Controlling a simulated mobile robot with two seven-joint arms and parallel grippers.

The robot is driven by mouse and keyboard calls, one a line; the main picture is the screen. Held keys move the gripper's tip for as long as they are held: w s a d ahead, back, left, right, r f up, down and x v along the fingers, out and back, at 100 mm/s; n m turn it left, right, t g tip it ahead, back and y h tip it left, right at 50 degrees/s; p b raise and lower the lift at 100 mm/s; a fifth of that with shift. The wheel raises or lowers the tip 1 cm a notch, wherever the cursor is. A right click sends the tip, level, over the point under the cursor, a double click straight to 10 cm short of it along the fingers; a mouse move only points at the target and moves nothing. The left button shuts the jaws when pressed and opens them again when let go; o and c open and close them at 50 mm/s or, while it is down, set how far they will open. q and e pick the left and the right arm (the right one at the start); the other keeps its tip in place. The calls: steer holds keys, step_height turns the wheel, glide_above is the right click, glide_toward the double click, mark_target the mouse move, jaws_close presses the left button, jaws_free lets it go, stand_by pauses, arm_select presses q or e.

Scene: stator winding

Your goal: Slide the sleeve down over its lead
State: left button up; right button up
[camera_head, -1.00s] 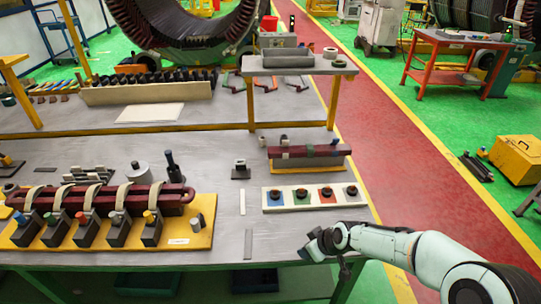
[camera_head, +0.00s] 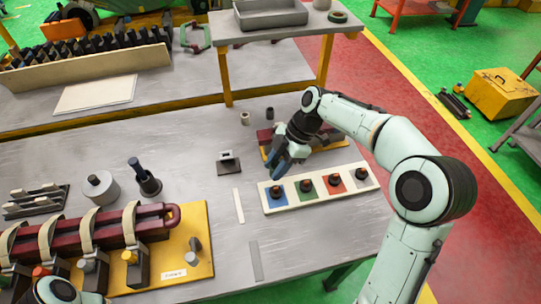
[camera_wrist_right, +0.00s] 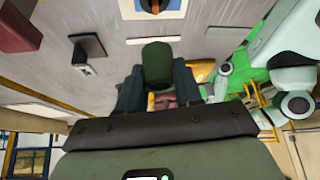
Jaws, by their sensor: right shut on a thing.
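My right gripper (camera_head: 285,166) hangs over the back left part of the white strip (camera_head: 268,211), close to the blue pad. In the right wrist view it (camera_wrist_right: 157,88) is shut on a dark green cylindrical sleeve (camera_wrist_right: 157,62), which sticks out past the fingers. The strip carries blue, green (camera_head: 310,193), red and grey pads, each with a dark, copper-toned stud. The blue pad's stud (camera_wrist_right: 153,4) shows at the top edge of the right wrist view, apart from the sleeve. I cannot tell which stud or lead belongs to the sleeve. My left gripper is out of view.
A maroon bar on a yellow block (camera_head: 265,153) stands behind the strip, partly hidden by my right gripper. A small dark stand (camera_head: 229,163) is left of it. A yellow fixture with maroon coil (camera_head: 201,240) fills the front left.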

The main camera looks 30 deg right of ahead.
mark_target(276, 188)
steer(key=shift+s+f, duration=0.3)
steer(key=shift+s, duration=0.05)
steer(key=shift+f, duration=0.25)
steer(key=shift+w+f+b, duration=0.1)
steer(key=shift+f+b, duration=0.55)
steer(key=shift+f, duration=0.25)
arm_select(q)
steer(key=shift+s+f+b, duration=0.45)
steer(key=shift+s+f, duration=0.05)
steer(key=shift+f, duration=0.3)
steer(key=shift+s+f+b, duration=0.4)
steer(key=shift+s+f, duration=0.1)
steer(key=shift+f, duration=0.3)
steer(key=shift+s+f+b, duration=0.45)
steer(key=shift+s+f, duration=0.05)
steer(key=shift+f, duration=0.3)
arm_select(e)
steer(key=shift+f, duration=2.2)
steer(key=o, duration=1.1)
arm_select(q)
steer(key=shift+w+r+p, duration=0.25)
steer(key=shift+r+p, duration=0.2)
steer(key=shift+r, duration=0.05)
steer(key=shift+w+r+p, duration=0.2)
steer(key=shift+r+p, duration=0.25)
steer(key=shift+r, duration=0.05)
arm_select(e)
steer(key=v, duration=1.3)
steer(key=shift+d+r, duration=0.1)
steer(key=shift+r, duration=0.1)
